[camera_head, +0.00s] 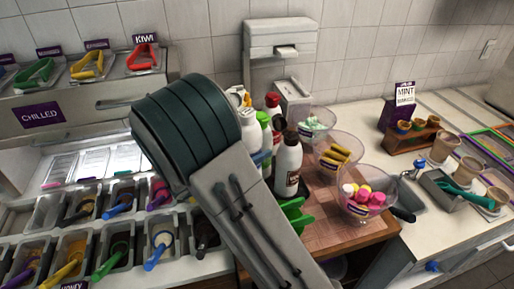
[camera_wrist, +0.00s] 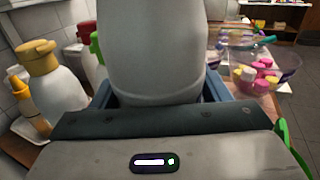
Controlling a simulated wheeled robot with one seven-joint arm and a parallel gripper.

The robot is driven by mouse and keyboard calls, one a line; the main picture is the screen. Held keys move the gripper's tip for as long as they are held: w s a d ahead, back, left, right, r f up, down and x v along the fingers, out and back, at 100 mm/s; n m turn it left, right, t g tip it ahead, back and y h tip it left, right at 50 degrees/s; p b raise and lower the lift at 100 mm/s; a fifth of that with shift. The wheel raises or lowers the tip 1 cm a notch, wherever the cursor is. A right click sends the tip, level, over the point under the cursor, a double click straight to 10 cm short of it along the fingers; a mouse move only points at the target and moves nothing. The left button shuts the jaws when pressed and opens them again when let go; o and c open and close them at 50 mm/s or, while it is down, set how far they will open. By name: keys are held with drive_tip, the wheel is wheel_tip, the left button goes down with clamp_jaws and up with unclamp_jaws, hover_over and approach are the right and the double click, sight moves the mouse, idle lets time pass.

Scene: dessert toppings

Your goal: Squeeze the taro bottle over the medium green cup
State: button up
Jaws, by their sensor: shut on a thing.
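My gripper (camera_wrist: 158,100) is shut on a white bottle (camera_wrist: 150,50), which fills the middle of the wrist view between the blue fingers. Its cap and label are out of view, so I cannot confirm it is taro. In the head view my arm covers most of the gripper; a blue finger edge (camera_head: 262,157) shows among the bottles on the wooden board. Three beige cups stand on the right counter: one at the back (camera_head: 446,146), one in the middle (camera_head: 470,168) and one in front (camera_head: 495,198). I cannot tell which is the medium green cup.
A dark-capped bottle (camera_head: 288,165) and a yellow-capped bottle (camera_wrist: 50,80) stand close by. Clear bowls, one with pink and yellow pieces (camera_head: 366,199), stand between the bottles and the cups. A green holder (camera_head: 293,216) sits at the board's front. Topping bins line the left.

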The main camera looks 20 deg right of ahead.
sight(253, 126)
drive_tip(key=shift+r+p, duration=3.2)
drive_tip(key=shift+r, duration=0.5)
drive_tip(key=shift+f, duration=0.1)
